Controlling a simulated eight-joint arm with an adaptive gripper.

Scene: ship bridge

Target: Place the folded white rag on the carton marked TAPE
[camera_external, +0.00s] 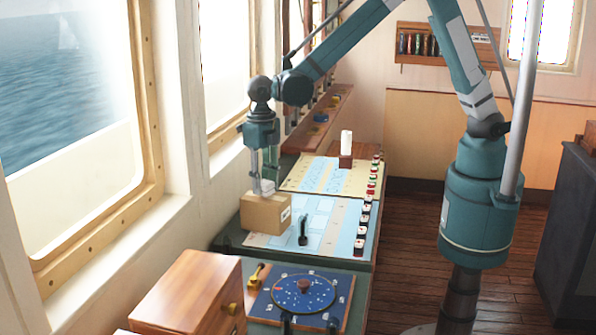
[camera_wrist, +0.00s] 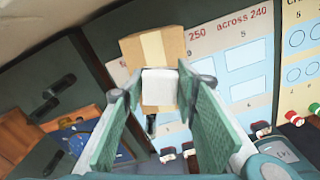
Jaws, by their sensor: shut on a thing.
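The folded white rag (camera_wrist: 160,87) is between the fingertips of my gripper (camera_wrist: 161,98) in the wrist view. In the external view a small white part of the rag (camera_external: 267,185) shows between the fingers. My gripper (camera_external: 263,187) points down and is shut on the rag, right over the top of a brown carton (camera_external: 262,217). The carton also shows beyond the rag in the wrist view (camera_wrist: 155,45), with a paler tape strip along it. A white label is on its side, too small to read. I cannot tell whether the rag touches the carton.
The carton stands on a console with chart panels (camera_external: 345,215), near the window wall. A dark upright lever (camera_external: 303,231) stands just right of it. Several small knobs line the console's right edge. A wooden box (camera_external: 190,285) and a blue dial panel (camera_external: 303,295) are in front.

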